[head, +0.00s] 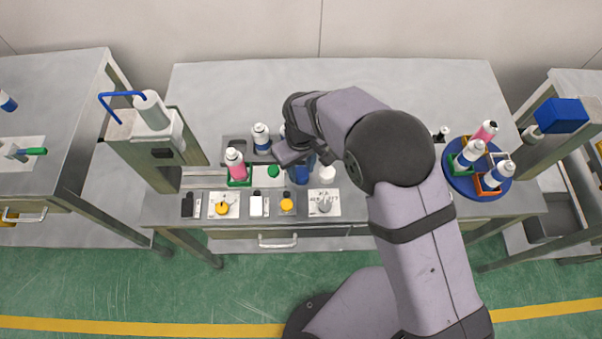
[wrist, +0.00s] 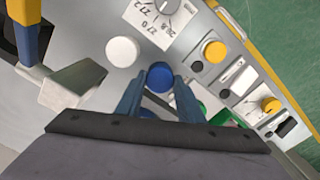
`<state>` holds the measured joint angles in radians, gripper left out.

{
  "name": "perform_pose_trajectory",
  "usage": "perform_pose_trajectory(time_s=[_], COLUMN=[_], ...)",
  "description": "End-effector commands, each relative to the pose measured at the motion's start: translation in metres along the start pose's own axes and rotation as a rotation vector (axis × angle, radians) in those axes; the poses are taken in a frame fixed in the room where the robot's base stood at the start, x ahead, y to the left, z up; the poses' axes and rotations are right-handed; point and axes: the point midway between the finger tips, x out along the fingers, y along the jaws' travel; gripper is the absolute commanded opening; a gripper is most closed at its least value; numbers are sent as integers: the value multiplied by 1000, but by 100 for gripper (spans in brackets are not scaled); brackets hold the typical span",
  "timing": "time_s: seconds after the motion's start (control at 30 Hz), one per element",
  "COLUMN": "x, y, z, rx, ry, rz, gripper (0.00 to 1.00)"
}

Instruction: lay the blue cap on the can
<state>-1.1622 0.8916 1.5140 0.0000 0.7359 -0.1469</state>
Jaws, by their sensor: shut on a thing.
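The blue cap (wrist: 160,75) sits between the fingertips of my gripper (wrist: 160,87) in the wrist view, and the gripper is shut on it. In the head view the blue cap (head: 302,175) shows just below my wrist, over the bench between the green and white caps. I cannot tell whether it touches the bench. A pink can with a white top (head: 236,165) stands upright in a green holder to the left of my gripper. A white can with a blue band (head: 261,138) stands behind it. Another can behind my wrist is mostly hidden.
A green cap (head: 273,171) and a white cap (head: 327,172) lie on either side. A front row holds a dial (head: 324,206), yellow knobs (head: 222,208) and switches. A crimping column (head: 160,150) stands left. A blue turntable (head: 465,188) with several cans is at right.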

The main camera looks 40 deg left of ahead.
Motion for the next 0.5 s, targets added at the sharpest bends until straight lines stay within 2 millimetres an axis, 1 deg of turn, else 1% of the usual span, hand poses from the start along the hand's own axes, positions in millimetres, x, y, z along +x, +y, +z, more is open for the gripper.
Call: perform_pose_trajectory(time_s=[0.23,0.5], x=[-4,-18], y=[0,0], z=[0,0], rx=[0,0], ry=[0,0], rz=[0,0], gripper=[25,25])
